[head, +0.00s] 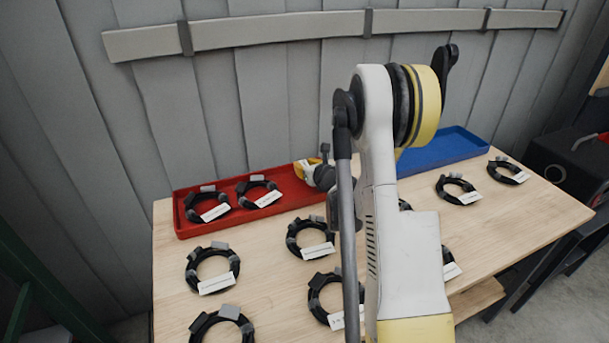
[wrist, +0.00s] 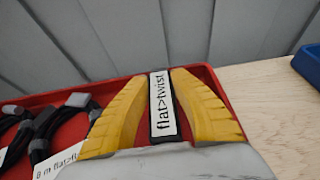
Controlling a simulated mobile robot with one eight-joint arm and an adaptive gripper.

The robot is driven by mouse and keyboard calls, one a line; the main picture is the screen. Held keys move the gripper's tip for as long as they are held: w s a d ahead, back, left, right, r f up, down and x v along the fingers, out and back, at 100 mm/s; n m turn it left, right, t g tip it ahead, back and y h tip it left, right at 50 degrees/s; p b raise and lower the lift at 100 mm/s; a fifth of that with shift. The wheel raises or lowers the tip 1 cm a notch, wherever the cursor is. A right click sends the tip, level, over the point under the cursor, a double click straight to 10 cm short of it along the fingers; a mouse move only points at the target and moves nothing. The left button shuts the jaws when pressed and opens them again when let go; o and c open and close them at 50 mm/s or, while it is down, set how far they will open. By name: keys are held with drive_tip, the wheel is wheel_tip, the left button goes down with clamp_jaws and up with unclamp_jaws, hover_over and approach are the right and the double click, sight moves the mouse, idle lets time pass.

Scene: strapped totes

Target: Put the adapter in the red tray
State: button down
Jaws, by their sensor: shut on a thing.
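My gripper (wrist: 162,77) has two yellow fingers shut on the adapter (wrist: 163,110), a small dark piece with a white label reading "flat>twist". The adapter lies between the fingers. In the head view my gripper (head: 307,169) is over the right part of the red tray (head: 288,184), and my arm partly covers the tray's right end. The red tray also shows in the wrist view (wrist: 203,77), behind and below the fingers. I cannot tell whether the adapter touches the tray floor.
Two black coiled cables with white tags, one at left (head: 208,206) and one beside it (head: 258,191), lie in the red tray's left part. A blue tray (head: 450,147) stands right of my arm. Several tagged coils lie on the wooden table (head: 262,262). A grey wall stands close behind.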

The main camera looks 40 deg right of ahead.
drive_tip(key=shift+f+b, duration=0.4)
drive_tip(key=shift+f, duration=0.85)
drive_tip(key=shift+f, duration=0.45)
drive_tip(key=c, duration=1.2)
unclamp_jaws()
drive_tip(key=shift+r, duration=0.1)
